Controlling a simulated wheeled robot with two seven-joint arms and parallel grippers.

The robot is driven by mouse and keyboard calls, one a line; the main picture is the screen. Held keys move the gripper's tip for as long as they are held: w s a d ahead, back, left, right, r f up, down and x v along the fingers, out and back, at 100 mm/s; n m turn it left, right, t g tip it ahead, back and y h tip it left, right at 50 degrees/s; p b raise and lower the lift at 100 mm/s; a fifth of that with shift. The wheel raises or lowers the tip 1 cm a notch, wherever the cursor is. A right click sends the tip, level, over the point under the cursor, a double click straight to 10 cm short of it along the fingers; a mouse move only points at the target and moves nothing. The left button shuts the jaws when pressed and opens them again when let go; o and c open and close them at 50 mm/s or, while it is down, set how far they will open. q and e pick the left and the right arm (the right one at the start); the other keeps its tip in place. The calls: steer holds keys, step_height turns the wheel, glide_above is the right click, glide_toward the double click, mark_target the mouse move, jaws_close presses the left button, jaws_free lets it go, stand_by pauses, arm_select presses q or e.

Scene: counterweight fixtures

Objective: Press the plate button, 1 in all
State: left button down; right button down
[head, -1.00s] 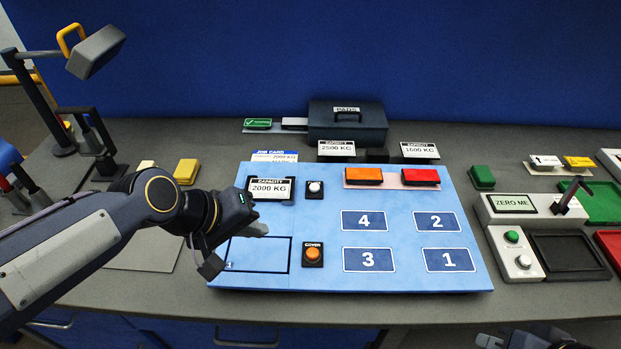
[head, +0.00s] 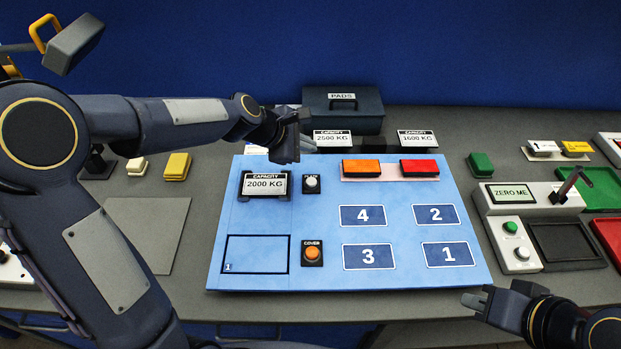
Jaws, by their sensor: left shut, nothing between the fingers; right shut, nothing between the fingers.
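A white round button (head: 312,182) sits on a black base on the light blue panel (head: 330,221), beside the 2000 KG capacity sign (head: 265,185). Its small label is too small to read surely, but it looks like the plate button. An orange button (head: 312,254) labelled COVER sits below it. My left gripper (head: 307,144) is shut and empty, above the panel's back edge, a little behind the white button and apart from it. My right gripper (head: 475,303) is shut and empty, at the front edge of the bench, right of centre.
Orange (head: 361,167) and red (head: 419,167) blocks lie at the panel's back. A dark PADS box (head: 343,112) and capacity signs stand behind. The ZERO ME device (head: 511,195) stands right. The numbered fields on the panel are bare.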

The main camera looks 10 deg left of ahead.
arm_select(q)
steer(key=shift+f, duration=0.1)
steer(key=b, duration=0.7)
glide_above(307, 183)
step_height(307, 183, down, 8)
steer(key=shift+r, duration=0.25)
steer(key=shift+f+b, duration=0.55)
steer(key=shift+f, duration=0.05)
steer(key=shift+f, duration=0.1)
stand_by(0.9)
steer(key=shift+f, duration=0.3)
steer(key=shift+f+b, duration=0.5)
steer(key=shift+b, duration=0.15)
stand_by(0.5)
steer(key=shift+r, duration=0.1)
steer(key=shift+r+p, duration=0.85)
steer(key=shift+p, duration=0.1)
